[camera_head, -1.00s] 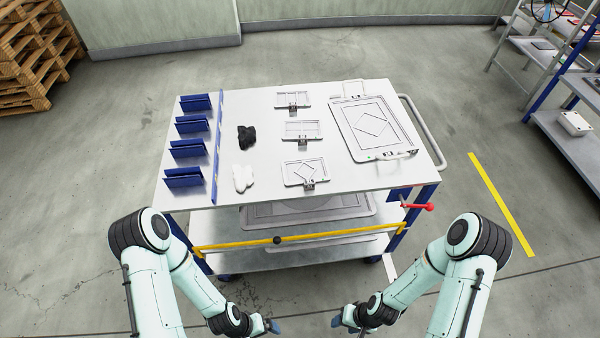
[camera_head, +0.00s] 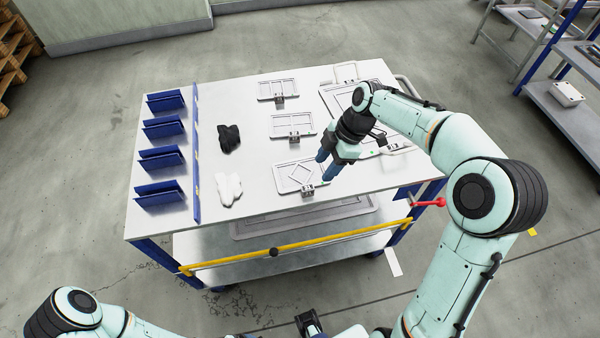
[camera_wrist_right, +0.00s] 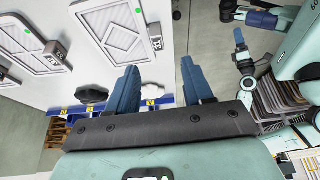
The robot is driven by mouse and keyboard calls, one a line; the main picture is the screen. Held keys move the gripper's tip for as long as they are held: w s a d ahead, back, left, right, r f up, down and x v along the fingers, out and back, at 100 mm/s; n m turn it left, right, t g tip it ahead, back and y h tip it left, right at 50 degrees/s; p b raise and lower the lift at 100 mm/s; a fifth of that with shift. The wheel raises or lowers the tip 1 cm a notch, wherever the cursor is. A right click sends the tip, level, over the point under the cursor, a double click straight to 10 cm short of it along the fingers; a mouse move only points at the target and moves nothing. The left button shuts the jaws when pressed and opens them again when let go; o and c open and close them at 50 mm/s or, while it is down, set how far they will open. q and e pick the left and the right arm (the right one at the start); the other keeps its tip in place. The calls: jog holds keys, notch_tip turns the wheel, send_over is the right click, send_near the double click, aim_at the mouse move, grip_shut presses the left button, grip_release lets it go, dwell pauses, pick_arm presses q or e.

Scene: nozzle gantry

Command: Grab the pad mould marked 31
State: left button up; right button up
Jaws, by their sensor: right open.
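A pad mould with a tag reading 31 (camera_wrist_right: 157,43) shows in the right wrist view. It appears to be the small grey front mould (camera_head: 284,178) in the head view, flat on the trolley top with a dark clip on its near edge. My right gripper (camera_head: 325,167) is open and empty, its blue fingers just above this mould's right end. The fingers also show apart in the right wrist view (camera_wrist_right: 159,68). A neighbouring mould (camera_wrist_right: 30,45) carries another tag. A blue part in the right wrist view looks like my left gripper (camera_wrist_right: 241,38); its jaws are unclear.
Two more small moulds, the middle one (camera_head: 292,125) and the far one (camera_head: 277,88), lie behind. A large mould (camera_head: 335,98) is partly hidden by my right arm. Black cloth (camera_head: 229,138), white cloth (camera_head: 229,189) and blue racks (camera_head: 160,193) are at left.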

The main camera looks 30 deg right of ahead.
aim_at(308, 187)
jog(key=x, duration=1)
jog(key=shift+w+f, duration=0.1)
jog(key=shift+w, duration=0.1)
grip_shut()
